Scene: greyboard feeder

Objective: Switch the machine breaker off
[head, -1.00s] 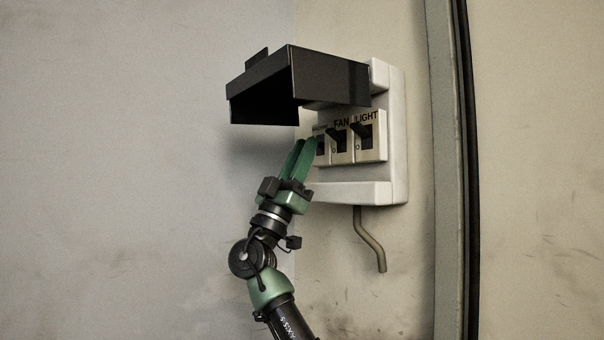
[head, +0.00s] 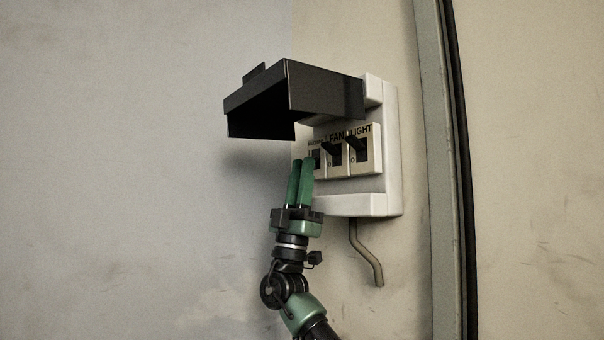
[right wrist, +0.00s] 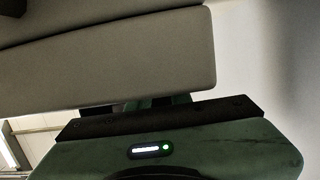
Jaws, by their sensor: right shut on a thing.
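The breaker box (head: 393,160) is white and fixed to the wall. Its front has three breakers: the leftmost, with a small label I cannot read clearly, is the machine breaker (head: 317,157); beside it are the FAN breaker (head: 335,155) and LIGHT breaker (head: 360,150). The FAN and LIGHT levers stick out and slant up. My right gripper (head: 302,160) has green fingers pointing up at the machine breaker's left side. It is shut on the machine breaker's lever, which the fingers hide. In the right wrist view the fingers are mostly hidden behind a pale panel (right wrist: 120,65). My left gripper is not in view.
A black hood-like cover (head: 326,88) is raised above the breakers and juts out to the left, over my fingertips. A bent grey pipe (head: 367,255) hangs below the box. A vertical frame with a black strip (head: 460,170) stands to the right. The wall at left is clear.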

